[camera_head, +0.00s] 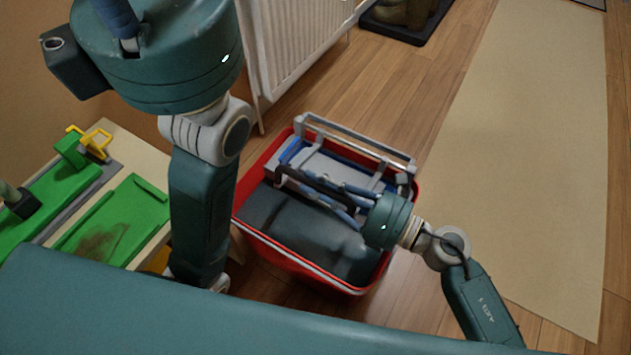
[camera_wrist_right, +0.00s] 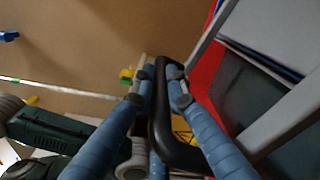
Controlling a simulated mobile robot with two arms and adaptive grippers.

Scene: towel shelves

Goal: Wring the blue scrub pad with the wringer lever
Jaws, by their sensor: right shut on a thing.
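The lever's black handle (camera_head: 297,178) stands at the wringer (camera_head: 345,168), a grey frame across the top of a red bucket (camera_head: 290,262). My right gripper (camera_head: 322,186) is shut on this handle; in the right wrist view its blue fingers (camera_wrist_right: 158,82) lie on both sides of the black bar (camera_wrist_right: 162,118). Some blue (camera_head: 290,151) shows inside the wringer; I cannot tell whether it is the scrub pad. My left gripper (camera_head: 118,22) is raised close to the head camera; its fingertips are cut off at the top edge.
A white radiator (camera_head: 295,45) stands behind the bucket. Green pieces (camera_head: 115,220), one with a brown stain, lie on a pale surface at the left. A dark tray (camera_head: 410,25) is at the back. Wood floor and a beige mat (camera_head: 530,150) are clear at the right.

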